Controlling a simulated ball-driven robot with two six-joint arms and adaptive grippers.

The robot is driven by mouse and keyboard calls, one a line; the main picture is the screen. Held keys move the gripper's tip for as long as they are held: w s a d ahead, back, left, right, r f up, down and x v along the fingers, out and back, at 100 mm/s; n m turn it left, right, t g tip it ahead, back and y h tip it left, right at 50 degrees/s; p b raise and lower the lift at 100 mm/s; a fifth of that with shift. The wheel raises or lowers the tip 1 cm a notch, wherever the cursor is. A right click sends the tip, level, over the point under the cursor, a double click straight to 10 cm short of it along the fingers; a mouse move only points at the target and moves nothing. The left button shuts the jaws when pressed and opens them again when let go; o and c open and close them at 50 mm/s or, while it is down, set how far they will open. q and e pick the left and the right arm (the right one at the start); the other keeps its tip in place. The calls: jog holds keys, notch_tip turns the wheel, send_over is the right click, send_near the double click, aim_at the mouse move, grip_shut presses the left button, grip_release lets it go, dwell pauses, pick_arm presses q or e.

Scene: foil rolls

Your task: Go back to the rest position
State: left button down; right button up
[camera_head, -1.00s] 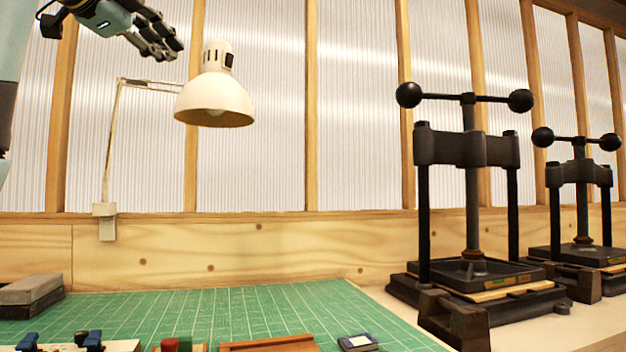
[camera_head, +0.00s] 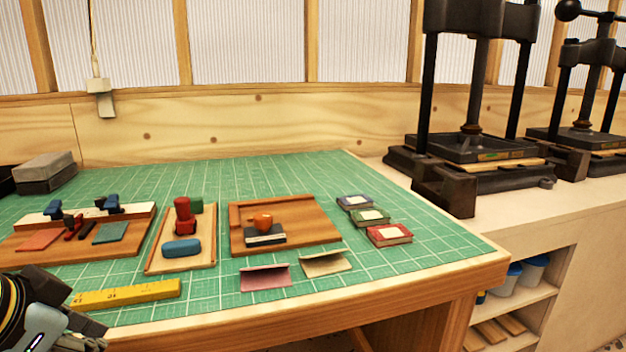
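My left gripper (camera_head: 85,322) shows at the bottom left corner, dark and partly cut off by the frame edge. It is near the front edge of the green cutting mat (camera_head: 210,300), close to the yellow ruler (camera_head: 125,293). Nothing is seen held in it, but its fingers are too dark and cropped to tell whether they are open or shut. My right gripper is not in view.
The mat carries wooden boards with tools (camera_head: 85,240), (camera_head: 180,240), (camera_head: 285,225), small books (camera_head: 388,234), and folded pink (camera_head: 265,278) and cream (camera_head: 325,263) cards. A dark press (camera_head: 470,150) stands at the right. The mat's front right is clear.

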pick_arm(q)
jog(key=s+a+f+n+g+y, duration=0.15)
jog(key=s+f, duration=0.25)
jog(key=s, duration=0.4)
jog(key=s+f+n+g+h, duration=0.1)
jog(key=s+f+n+g, duration=0.15)
jog(key=s, duration=0.55)
notch_tip(320, 180, down, 32)
jog(key=s+a+b, duration=0.2)
jog(key=s+b, duration=0.1)
jog(key=s+a+f+g+b, duration=0.1)
jog(key=s+f, duration=1.4)
jog(key=s, duration=0.2)
jog(key=shift+a+f+g, duration=0.15)
jog(key=shift+f+g, duration=0.2)
jog(key=shift+g, duration=0.05)
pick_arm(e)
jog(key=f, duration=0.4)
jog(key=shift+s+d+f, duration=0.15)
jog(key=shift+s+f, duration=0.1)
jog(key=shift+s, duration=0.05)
pick_arm(q)
jog(key=shift+y+b, duration=0.25)
jog(key=shift+b, duration=0.05)
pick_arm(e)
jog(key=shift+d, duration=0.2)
